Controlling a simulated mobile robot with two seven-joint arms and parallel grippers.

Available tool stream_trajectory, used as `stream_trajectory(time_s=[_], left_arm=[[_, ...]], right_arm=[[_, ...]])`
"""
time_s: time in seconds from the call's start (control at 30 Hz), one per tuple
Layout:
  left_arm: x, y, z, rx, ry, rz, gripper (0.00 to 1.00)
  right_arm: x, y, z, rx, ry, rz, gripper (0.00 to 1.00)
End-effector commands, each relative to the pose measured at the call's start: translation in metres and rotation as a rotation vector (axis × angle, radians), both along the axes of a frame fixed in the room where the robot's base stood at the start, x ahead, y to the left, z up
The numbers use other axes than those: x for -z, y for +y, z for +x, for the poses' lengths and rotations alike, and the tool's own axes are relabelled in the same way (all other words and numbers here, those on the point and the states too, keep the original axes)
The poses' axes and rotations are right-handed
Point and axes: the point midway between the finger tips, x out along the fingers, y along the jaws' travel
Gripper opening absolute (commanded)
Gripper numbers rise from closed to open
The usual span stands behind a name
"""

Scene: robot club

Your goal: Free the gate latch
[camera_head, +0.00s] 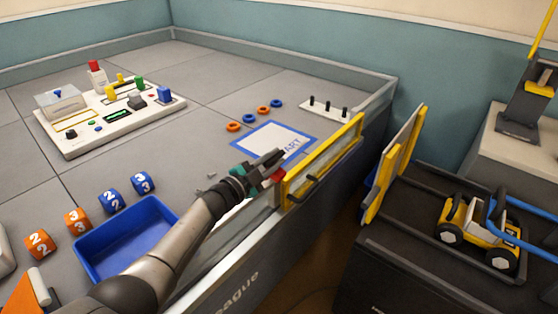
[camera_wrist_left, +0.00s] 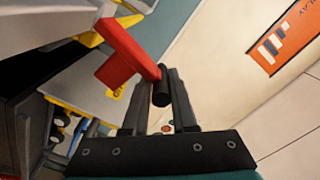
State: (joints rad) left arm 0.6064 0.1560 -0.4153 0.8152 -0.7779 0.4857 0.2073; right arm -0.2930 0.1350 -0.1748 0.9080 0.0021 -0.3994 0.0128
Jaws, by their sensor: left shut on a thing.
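The gate (camera_head: 322,160) is a yellow-framed panel in the right-hand wall of the grey arena, standing upright in line with the wall. The red latch (camera_head: 277,175) sits at the gate's near end. In the left wrist view the latch (camera_wrist_left: 122,55) is a red bar with a black cylindrical knob (camera_wrist_left: 161,88) at its end. My left gripper (camera_head: 266,164) reaches over the wall to the latch. It is shut on the knob, which sits between the fingertips (camera_wrist_left: 160,82) in the wrist view. My right gripper is not in view.
Left of my arm are a blue tray (camera_head: 128,238) and several numbered cubes (camera_head: 111,201). A switch board (camera_head: 108,115), coloured rings (camera_head: 262,110) and a peg stand (camera_head: 323,107) lie on the arena floor. A yellow vehicle (camera_head: 478,230) stands on a dark platform at right.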

Motion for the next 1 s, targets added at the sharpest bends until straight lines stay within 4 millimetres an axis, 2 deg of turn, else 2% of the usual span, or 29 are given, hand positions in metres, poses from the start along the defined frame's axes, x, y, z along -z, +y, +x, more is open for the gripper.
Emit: stream_trajectory(time_s=[0.1, 0.5, 1.0], left_arm=[[-0.006, 0.009, 0.007, -0.004, 0.058, -0.084, 0.0], [-0.005, 0.026, 0.019, -0.003, 0.222, -0.311, 0.0], [-0.003, 0.032, 0.023, -0.003, 0.284, -0.393, 0.0]], right_arm=[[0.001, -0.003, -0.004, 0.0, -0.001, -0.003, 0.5], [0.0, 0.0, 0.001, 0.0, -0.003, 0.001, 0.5], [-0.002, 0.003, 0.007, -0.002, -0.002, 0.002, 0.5]])
